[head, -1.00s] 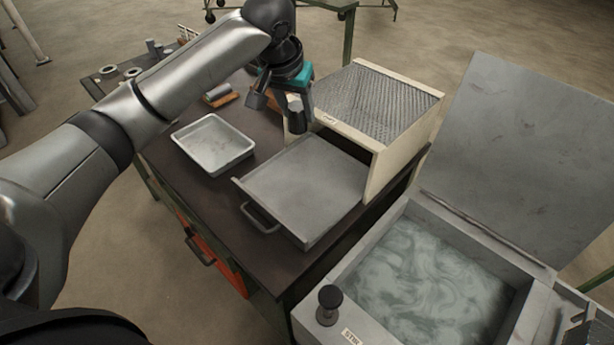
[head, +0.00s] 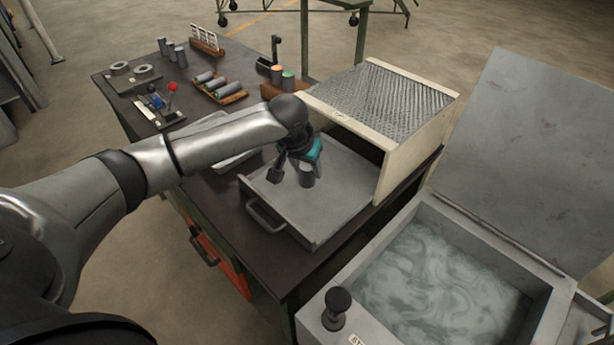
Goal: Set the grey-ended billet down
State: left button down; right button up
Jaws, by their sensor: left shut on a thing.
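My left gripper (head: 292,172) is over the pulled-out grey tray (head: 338,192) at the front of the cream furnace box (head: 409,160). It is shut on a short grey cylinder, the billet (head: 307,180), which hangs upright below the teal part of the gripper. The billet's lower end is close to the tray surface; I cannot tell if it touches. Its end colour is hard to make out. My right gripper is not in view.
A pale shallow pan (head: 232,160) lies left of the tray, partly behind my left arm. An open bath of cloudy liquid (head: 440,285) is at right. Most of the tray is bare.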

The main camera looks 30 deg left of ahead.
pick_arm(q)
notch_tip(320, 180, down, 2)
jog(key=shift+f, duration=0.2)
jog(key=shift+c, duration=1.7)
grip_release()
jog(key=shift+f, duration=0.2)
jog(key=shift+r, duration=0.1)
jog(key=p+v, duration=0.2)
jog(key=v, duration=1)
jog(key=shift+r, duration=0.1)
